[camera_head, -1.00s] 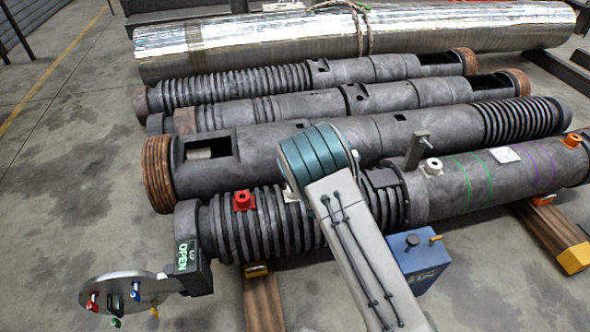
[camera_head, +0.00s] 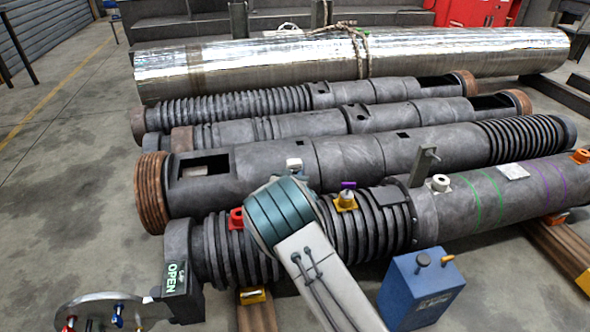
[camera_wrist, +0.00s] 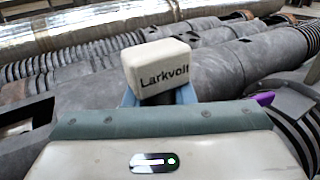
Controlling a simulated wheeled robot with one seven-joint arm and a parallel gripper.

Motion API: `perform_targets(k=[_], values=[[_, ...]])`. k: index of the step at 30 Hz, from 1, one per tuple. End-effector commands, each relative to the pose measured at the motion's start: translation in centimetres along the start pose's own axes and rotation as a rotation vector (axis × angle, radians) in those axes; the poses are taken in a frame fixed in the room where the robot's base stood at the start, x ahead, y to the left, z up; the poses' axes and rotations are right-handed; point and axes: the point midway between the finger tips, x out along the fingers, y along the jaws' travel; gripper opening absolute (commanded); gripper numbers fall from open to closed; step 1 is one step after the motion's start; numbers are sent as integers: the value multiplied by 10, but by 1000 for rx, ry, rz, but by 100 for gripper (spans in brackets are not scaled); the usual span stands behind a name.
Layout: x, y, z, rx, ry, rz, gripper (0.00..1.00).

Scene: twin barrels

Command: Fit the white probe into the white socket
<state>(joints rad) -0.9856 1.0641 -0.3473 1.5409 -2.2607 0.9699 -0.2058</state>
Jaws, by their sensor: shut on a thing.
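The white probe (camera_wrist: 160,68) shows in the wrist view as a white block lettered "Larkvolt". My gripper (camera_wrist: 160,97) is shut on it; its blue fingers show just below the block. In the head view a small white part of the probe (camera_head: 293,163) shows above my teal wrist, which hides the fingers. The probe's lower end is hidden. The white socket (camera_head: 440,183) is a round fitting on top of the front barrel, right of an upright grey bracket. The probe is left of the socket in the head view and apart from it.
The front barrel also bears a red socket (camera_head: 237,218), a yellow socket (camera_head: 345,203) with a purple piece in it, and an orange socket (camera_head: 580,156). The grey bracket (camera_head: 424,165) stands beside the white socket. A blue box (camera_head: 420,290) and a round tray (camera_head: 75,312) are in front.

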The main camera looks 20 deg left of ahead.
Motion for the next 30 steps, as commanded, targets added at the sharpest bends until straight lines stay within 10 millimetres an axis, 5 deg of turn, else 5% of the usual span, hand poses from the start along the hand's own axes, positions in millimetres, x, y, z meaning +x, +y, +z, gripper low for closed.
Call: perform_targets(k=[21, 30], values=[[-1, 0, -54, 0, -1, 1, 0], [-1, 0, -58, 1, -1, 1, 0]])
